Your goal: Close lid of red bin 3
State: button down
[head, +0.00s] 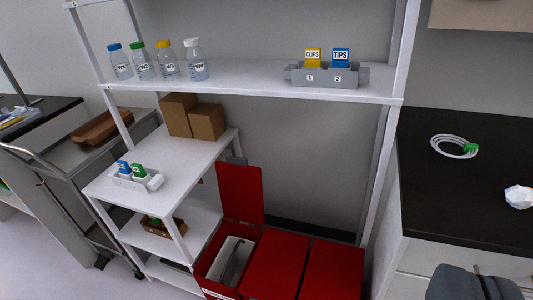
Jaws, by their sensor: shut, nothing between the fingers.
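Three red bins stand side by side at the bottom centre of the head view. The leftmost red bin (208,254) is open, and its red lid (240,190) stands upright at the back. A pale box-like thing with a dark strip (231,262) sits inside it. The middle bin's lid (276,264) and the right bin's lid (332,270) are down. I cannot read the bin numbers, so I cannot tell which is bin 3. My gripper (477,285) shows as dark grey fingers at the bottom right, shut and empty, well right of the open bin.
A white shelf (255,78) with bottles and a grey holder spans above the bins. A white rack (182,160) with cardboard boxes stands left of them. A dark counter (450,195) with a coiled white cable (454,147) lies at right. A metal cart (65,160) stands far left.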

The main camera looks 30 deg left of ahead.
aim_at(240, 183)
jog(key=z, duration=1.65)
jog(key=k, duration=1.65)
jog(key=u, duration=1.8)
jog(key=i, duration=1.7)
